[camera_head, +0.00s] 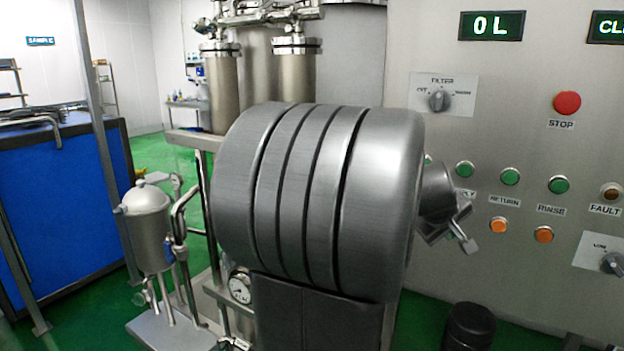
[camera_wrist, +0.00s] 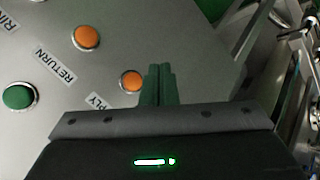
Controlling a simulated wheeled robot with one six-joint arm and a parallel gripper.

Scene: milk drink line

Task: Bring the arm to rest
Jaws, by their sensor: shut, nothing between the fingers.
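My gripper (camera_wrist: 158,72) is shut and empty in the wrist view, its two dark green fingers side by side. The fingertips appear beside the orange button (camera_wrist: 131,81) by the partly covered label ending in "PLY". I cannot tell whether they touch the panel. In the head view, my arm's large grey body fills the middle and hides much of the wrist. A small metal end part of mine shows at its right, in front of the panel's left side, covering part of the button row.
A blue bench (camera_head: 70,200) stands left. A steel vessel (camera_head: 148,230) stands near my arm. Green floor shows between.

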